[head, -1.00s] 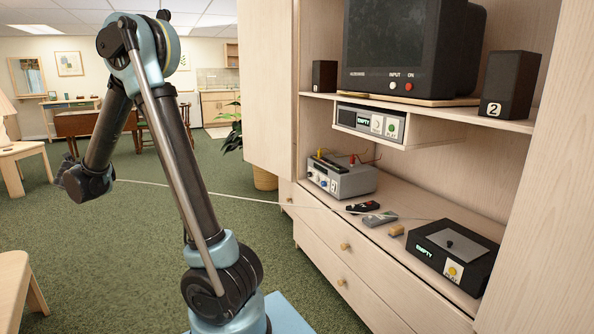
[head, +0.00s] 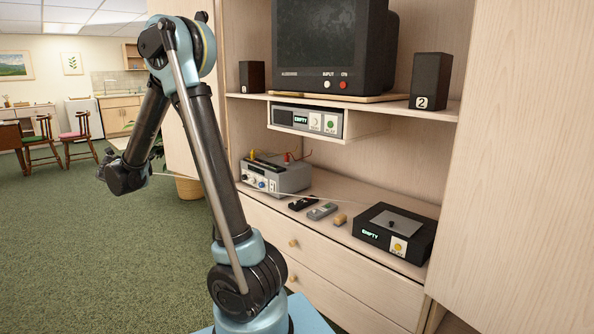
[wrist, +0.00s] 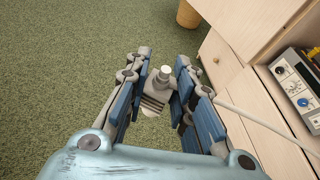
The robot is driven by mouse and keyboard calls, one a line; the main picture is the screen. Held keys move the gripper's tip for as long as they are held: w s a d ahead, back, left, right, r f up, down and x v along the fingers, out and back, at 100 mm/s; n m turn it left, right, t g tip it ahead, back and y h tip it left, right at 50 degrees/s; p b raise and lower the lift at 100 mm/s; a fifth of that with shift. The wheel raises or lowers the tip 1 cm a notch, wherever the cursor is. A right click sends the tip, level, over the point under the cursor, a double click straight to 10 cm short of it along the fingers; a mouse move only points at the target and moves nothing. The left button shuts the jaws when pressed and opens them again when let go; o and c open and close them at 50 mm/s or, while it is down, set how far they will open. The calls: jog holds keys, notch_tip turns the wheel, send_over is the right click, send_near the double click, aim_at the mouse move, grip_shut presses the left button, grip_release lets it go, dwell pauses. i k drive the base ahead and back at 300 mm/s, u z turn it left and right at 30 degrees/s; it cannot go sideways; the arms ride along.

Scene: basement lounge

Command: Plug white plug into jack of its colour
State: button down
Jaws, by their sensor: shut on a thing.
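My gripper (wrist: 158,88) is shut on the white plug (wrist: 158,86), a pale ribbed body with a silver tip, seen in the wrist view over the green carpet. In the head view my gripper (head: 110,158) hangs at the left, away from the cabinet, and the plug cannot be made out there. A thin pale cable (head: 200,175) runs from it to the cabinet shelf. The grey jack box (head: 275,177) stands at the left of that shelf. In the wrist view its front (wrist: 296,88) is partly visible at the right edge, with dark, pale and blue round fittings.
Above are a television (head: 330,45), speakers and a grey deck (head: 308,120). A basket (wrist: 188,14) stands beyond the cabinet.

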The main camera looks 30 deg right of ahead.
aim_at(269, 166)
jog(key=z, duration=0.75)
jog(key=i, duration=1)
jog(key=u, duration=0.05)
